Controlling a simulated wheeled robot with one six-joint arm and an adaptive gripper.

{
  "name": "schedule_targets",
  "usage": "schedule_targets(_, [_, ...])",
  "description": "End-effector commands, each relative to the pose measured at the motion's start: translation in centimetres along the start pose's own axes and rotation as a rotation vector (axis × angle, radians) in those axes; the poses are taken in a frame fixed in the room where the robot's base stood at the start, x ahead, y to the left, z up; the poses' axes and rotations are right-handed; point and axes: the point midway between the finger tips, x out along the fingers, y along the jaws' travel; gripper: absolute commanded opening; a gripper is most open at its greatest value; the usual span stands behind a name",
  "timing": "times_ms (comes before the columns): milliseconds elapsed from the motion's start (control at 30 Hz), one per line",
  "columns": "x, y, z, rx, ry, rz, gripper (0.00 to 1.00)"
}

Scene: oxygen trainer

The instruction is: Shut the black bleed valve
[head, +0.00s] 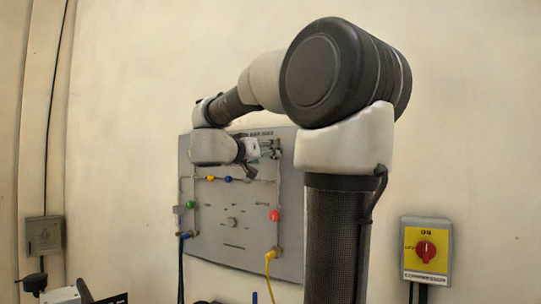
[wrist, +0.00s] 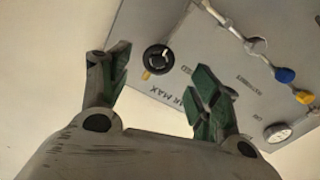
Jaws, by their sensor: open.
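The black bleed valve is a round black handwheel (wrist: 157,59) on the grey panel in the wrist view, with a small yellow-orange part below it. My gripper (wrist: 162,62) is open, its green-padded fingers apart on either side of the handwheel in the picture. Nothing is between the fingers that I can see them touching; the depth gap to the wheel is hard to judge.
The panel carries yellow (head: 210,178), blue (head: 228,179), green (head: 190,204) and red (head: 274,216) knobs. A pipe fitting (wrist: 256,45) and a round gauge (wrist: 277,132) show in the wrist view. A yellow hose (head: 269,277) hangs below. A yellow switch box (head: 426,250) is at right.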

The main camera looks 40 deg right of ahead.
Motion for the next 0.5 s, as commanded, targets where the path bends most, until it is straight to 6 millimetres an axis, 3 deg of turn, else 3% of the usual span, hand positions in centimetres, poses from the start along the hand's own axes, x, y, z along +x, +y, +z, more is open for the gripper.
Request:
schedule_targets(300, [5.2, 0.1, 0.1, 0.000, 0.000, 0.002, 0.63])
schedule_targets(500, [7.0, 0.0, 0.0, 0.001, 0.001, 0.000, 0.63])
